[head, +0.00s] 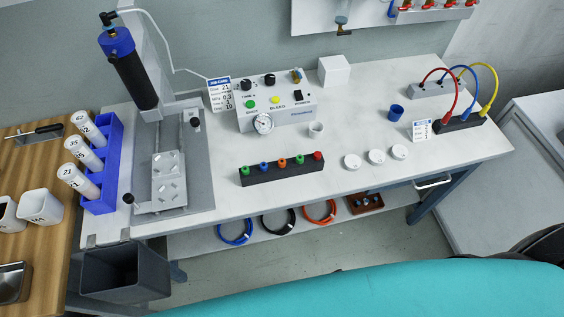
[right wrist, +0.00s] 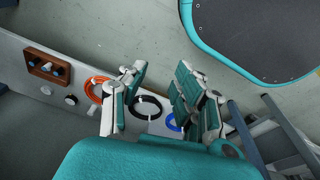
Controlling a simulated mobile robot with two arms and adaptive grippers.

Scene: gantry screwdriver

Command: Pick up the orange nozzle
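The orange nozzle (head: 282,163) stands in a black rack (head: 283,174) on the white bench in the head view. It is the middle one of a row, with a blue nozzle (head: 263,167) to its left and a green nozzle (head: 300,160) to its right. My right gripper (right wrist: 158,82) shows in the right wrist view with its fingers wide apart and nothing between them. Behind it are the lower shelf and floor; the orange nozzle is not in that view. My left gripper is in neither view.
A control box (head: 278,103) and a small white cup (head: 316,130) stand behind the rack. White round lids (head: 376,156) lie to its right. A press plate (head: 169,180) is to its left. Coiled hoses (head: 278,222) are on the lower shelf. The bench front before the rack is clear.

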